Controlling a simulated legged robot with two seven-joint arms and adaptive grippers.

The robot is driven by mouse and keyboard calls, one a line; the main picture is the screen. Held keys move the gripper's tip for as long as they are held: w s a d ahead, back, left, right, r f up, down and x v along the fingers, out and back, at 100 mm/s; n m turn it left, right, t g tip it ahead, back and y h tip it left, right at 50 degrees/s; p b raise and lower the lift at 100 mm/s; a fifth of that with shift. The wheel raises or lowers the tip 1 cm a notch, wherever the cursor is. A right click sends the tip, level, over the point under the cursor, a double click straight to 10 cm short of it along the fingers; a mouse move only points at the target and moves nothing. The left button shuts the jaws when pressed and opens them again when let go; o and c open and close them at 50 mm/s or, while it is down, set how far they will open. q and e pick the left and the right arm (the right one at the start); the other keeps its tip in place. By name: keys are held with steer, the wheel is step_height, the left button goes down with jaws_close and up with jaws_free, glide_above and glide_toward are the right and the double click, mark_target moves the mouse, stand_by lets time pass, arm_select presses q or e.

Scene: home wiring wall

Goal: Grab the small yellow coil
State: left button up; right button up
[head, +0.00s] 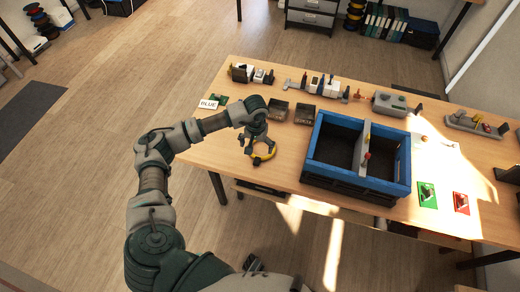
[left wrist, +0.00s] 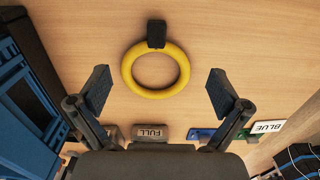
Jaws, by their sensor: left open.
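The small yellow coil (left wrist: 180,82) lies flat on the wooden table in the left wrist view, a ring with a black block (left wrist: 156,34) on its far rim. In the head view the coil (head: 265,158) shows partly behind my left gripper (head: 254,150). My left gripper (left wrist: 158,92) is open, with its two fingers apart on either side of the coil in the picture. The fingers do not appear to touch it. My right gripper is not in view.
A blue and black crate (head: 308,172) stands just right of the coil. Two dark small bins (head: 278,109) sit behind it, and a white BLUE label (head: 208,104) lies at the left. The table's front edge is close to the coil. Bare tabletop surrounds the coil.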

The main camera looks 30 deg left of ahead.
mark_target(257, 158)
arm_select(q)
steer(key=shift+d+f, duration=0.15)
steer(key=shift+f, duration=0.5)
steer(key=shift+d+f, duration=0.45)
steer(key=shift+f, duration=0.2)
steer(key=f, duration=0.3)
steer(key=shift+a+f, duration=0.2)
steer(key=shift+f, duration=0.2)
steer(key=shift+a+f, duration=0.1)
steer(key=shift+f, duration=0.25)
steer(key=shift+a, duration=0.25)
steer(key=shift+d, duration=0.35)
jaws_close()
